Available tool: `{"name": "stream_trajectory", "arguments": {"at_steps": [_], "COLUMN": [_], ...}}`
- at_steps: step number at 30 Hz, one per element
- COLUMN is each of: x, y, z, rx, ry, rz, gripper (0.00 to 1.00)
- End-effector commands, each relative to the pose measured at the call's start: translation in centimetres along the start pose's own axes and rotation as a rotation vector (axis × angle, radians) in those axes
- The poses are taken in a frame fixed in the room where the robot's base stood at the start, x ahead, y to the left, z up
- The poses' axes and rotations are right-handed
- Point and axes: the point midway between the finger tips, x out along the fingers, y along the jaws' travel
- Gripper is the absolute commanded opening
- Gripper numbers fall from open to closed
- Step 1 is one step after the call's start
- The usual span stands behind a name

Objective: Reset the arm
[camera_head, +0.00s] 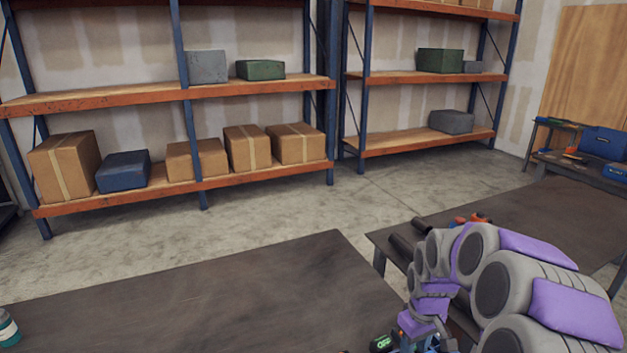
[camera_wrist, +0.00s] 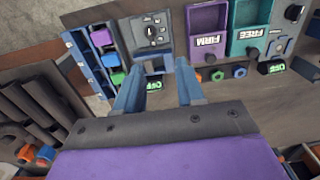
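My arm, grey and purple, reaches in from the lower right in the head view and bends down towards the table edge. My gripper (camera_wrist: 160,75) shows two blue fingers in the wrist view, spread apart with nothing between them. Its fingers point towards a dark box with a knob (camera_wrist: 152,35) and a row of bins. In the head view the gripper end is low in the picture and mostly cut off.
A purple bin marked FIRM (camera_wrist: 208,28) and a teal bin marked FREE (camera_wrist: 252,25) stand beside the knob box. Dark tabletops (camera_head: 230,300) lie in front; shelves with boxes (camera_head: 180,160) stand behind. Floor separates them.

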Motion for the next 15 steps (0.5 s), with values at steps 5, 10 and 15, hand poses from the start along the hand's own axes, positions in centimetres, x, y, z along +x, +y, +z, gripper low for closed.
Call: {"name": "stream_trajectory", "arguments": {"at_steps": [5, 10, 15], "x": [-3.3, -5.6, -7.2], "y": [-5.2, -9.8, -13.8], "z": [3.0, 6.6, 11.1], "rx": [0.024, 0.068, 0.123], "ry": [-0.015, -0.038, -0.069], "rz": [-0.013, -0.019, -0.019], "gripper": [0.38, 0.38, 0.38]}}
